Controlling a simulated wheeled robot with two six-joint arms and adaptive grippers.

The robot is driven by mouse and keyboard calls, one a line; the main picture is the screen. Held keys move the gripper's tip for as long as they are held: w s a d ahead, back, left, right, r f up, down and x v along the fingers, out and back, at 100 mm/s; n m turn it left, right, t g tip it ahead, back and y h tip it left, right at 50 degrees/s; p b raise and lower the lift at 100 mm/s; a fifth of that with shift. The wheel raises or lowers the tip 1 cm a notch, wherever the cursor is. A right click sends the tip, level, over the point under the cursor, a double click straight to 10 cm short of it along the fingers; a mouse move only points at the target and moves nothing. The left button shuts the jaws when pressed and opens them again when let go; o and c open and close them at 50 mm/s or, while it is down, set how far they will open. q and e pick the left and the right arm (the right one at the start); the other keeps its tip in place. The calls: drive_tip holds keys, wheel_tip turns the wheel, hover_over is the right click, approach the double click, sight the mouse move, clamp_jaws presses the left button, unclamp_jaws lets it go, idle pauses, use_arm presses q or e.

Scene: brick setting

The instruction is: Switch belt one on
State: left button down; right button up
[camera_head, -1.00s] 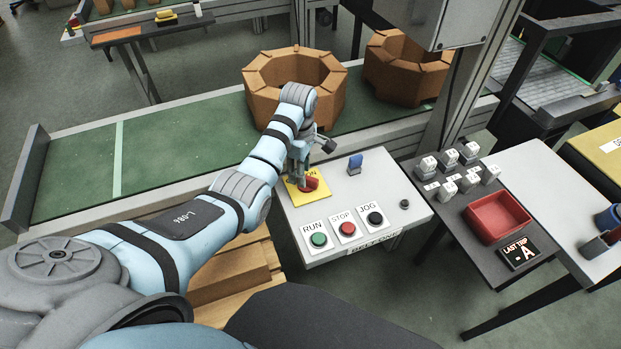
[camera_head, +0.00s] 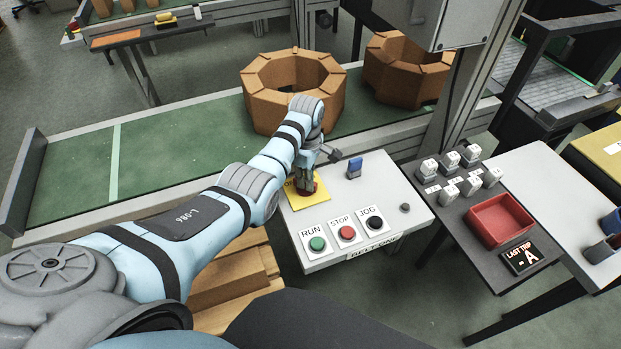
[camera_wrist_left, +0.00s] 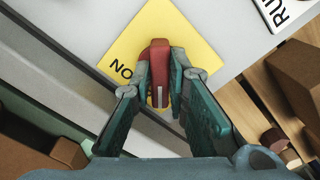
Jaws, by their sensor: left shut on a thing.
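The belt one panel (camera_head: 385,195) is a pale board beside the green conveyor. On it is a yellow plate (camera_head: 318,204) with a red rotary handle (camera_head: 315,189). In the left wrist view the red handle (camera_wrist_left: 160,52) stands between my fingers, with a white line on its near end and the letters "NO" on the yellow plate (camera_wrist_left: 130,45) to its left. My left gripper (camera_head: 305,187) is shut on this handle; it also shows in the left wrist view (camera_wrist_left: 161,72). The gripper hides part of the handle and lettering in the head view. My right gripper is not in view.
Green RUN (camera_head: 317,243), red STOP (camera_head: 347,232) and black JOG (camera_head: 375,222) buttons line the panel's front. Octagonal cartons (camera_head: 293,92) sit on the belt (camera_head: 180,150). A red tray (camera_head: 500,219) lies on the right-hand table.

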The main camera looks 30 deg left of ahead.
use_arm(q)
drive_tip(key=shift+s+a+m, duration=0.15)
drive_tip(key=shift+a+m, duration=0.1)
drive_tip(key=shift+m, duration=0.05)
drive_tip(key=shift+a+m+p, duration=0.1)
drive_tip(key=shift+m+p, duration=0.3)
drive_tip(key=shift+p, duration=0.15)
drive_tip(key=shift+a+m+p, duration=0.1)
drive_tip(key=shift+m+p, duration=0.55)
drive_tip(key=shift+m, duration=0.55)
drive_tip(key=m+p, duration=0.1)
drive_tip(key=m, duration=0.3)
drive_tip(key=shift+m, duration=0.3)
drive_tip(key=m, duration=0.4)
drive_tip(key=shift+r+m+p, duration=0.1)
drive_tip(key=shift+m+p, duration=0.2)
drive_tip(key=shift+p, duration=0.05)
drive_tip(key=shift+w+m, duration=0.15)
drive_tip(key=shift+m, duration=1.1)
drive_tip(key=shift+w+m, duration=0.1)
drive_tip(key=shift+m, duration=1.15)
